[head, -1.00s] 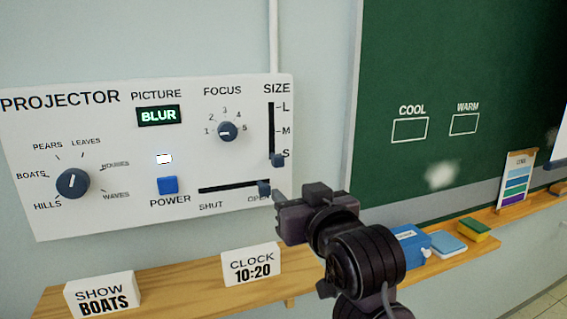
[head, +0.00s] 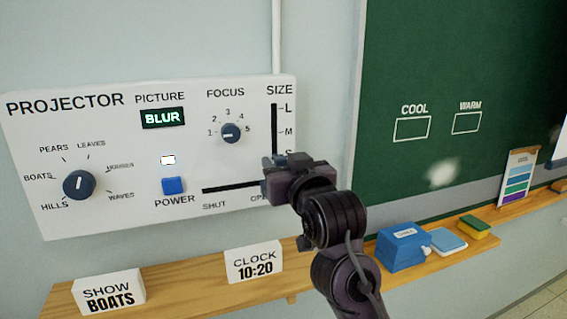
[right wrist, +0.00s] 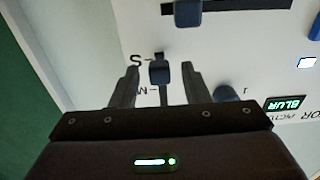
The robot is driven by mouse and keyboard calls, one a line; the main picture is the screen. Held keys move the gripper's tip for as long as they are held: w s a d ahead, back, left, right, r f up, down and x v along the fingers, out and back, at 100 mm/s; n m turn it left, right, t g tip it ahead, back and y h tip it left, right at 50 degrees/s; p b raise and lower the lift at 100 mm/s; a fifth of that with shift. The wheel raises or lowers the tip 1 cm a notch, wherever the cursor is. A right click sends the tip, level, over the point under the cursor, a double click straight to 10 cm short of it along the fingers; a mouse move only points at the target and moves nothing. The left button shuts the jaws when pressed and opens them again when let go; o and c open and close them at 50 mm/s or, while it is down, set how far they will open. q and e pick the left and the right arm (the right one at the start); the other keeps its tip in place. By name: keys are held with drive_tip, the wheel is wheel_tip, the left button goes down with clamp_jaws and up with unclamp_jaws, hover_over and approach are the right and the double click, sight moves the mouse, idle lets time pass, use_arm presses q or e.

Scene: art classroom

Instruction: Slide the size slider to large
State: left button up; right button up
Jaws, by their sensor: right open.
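The size slider has a dark vertical slot (head: 274,126) on the white projector panel, marked L at the top, M in the middle and S at the bottom. In the right wrist view its blue-grey knob (right wrist: 160,72) sits by the S mark. My right gripper (head: 274,174) is in front of the slot's lower end and hides most of the knob in the head view. In the right wrist view its open fingers stand either side of the knob, with gaps visible. I cannot tell whether they touch the panel. My left gripper is not in view.
Another slider knob (right wrist: 187,12), on the shut–open slot (head: 230,188), is close by. The focus knob (head: 231,133), power button (head: 173,186) and picture dial (head: 79,185) are to the left. Below, a wooden ledge (head: 205,287) holds signs and a blue box (head: 404,248).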

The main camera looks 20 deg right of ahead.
drive_tip(key=shift+c, duration=0.4)
clamp_jaws()
drive_tip(key=shift+r, duration=0.1)
drive_tip(key=p, duration=0.9)
approach(274, 104)
drive_tip(key=w, duration=0.4)
drive_tip(key=shift+w, duration=0.25)
drive_tip(key=shift+r, duration=0.15)
drive_tip(key=shift+c, duration=0.7)
unclamp_jaws()
drive_tip(key=shift+o, duration=1.1)
